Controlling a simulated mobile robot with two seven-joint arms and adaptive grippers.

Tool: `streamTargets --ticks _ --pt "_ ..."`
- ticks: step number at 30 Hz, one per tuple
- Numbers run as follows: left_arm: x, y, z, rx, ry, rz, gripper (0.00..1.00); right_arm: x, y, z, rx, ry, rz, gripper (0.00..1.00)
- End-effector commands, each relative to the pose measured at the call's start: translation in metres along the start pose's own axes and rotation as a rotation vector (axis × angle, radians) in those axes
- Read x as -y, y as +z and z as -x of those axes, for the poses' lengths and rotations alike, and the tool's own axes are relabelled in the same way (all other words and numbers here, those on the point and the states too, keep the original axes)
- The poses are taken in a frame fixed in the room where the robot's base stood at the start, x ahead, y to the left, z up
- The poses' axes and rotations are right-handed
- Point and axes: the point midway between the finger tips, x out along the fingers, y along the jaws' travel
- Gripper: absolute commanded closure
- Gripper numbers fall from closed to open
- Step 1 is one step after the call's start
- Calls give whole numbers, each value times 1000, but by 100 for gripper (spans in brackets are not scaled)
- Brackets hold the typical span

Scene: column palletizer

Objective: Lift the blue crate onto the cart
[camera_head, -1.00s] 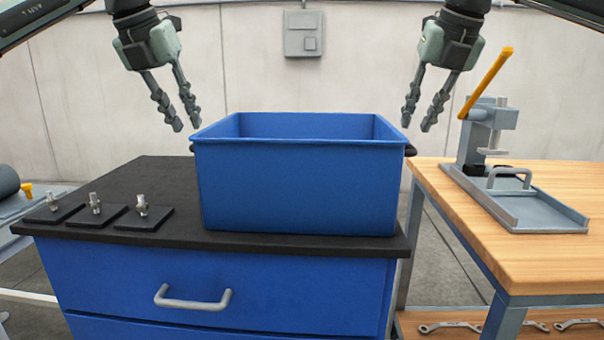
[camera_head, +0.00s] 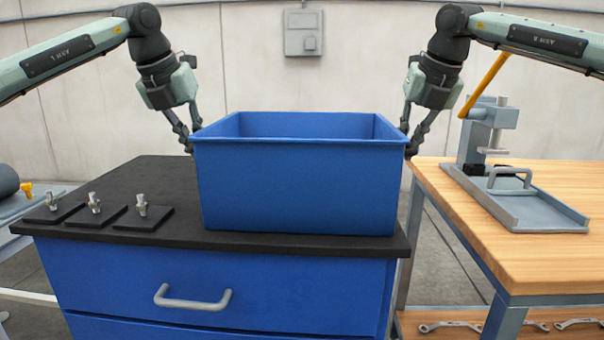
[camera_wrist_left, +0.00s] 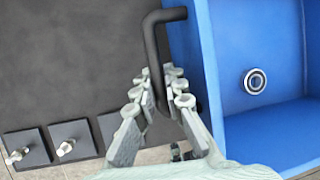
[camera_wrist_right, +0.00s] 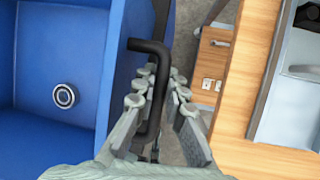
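The blue crate (camera_head: 300,185) stands upright on the black top of a blue drawer cabinet (camera_head: 150,275). A black bar handle sticks out from each side of it. My left gripper (camera_head: 188,148) is at the crate's left side; in the left wrist view its open fingers (camera_wrist_left: 158,88) straddle the left handle (camera_wrist_left: 152,50). My right gripper (camera_head: 410,150) is at the right side; in the right wrist view its open fingers (camera_wrist_right: 155,88) straddle the right handle (camera_wrist_right: 158,65). Contact with the handles is unclear. No separate cart is clearly identifiable.
A round metal piece (camera_wrist_left: 255,81) lies inside the crate. Several black plates with metal fittings (camera_head: 142,215) lie on the cabinet top, left of the crate. A wooden workbench (camera_head: 480,240) stands at the right with a grey press (camera_head: 488,130) with a yellow lever.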

Motion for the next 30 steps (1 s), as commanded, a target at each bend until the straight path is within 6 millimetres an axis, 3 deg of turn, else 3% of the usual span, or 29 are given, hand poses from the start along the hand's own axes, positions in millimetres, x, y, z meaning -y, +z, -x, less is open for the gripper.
streamTargets --ticks 21,30 --pt "0 1 3 3 -1 0 100 0 2 3 4 1 0 100" --pt "4 10 23 3 -1 0 100 -4 10 23 4 1 -1 100"
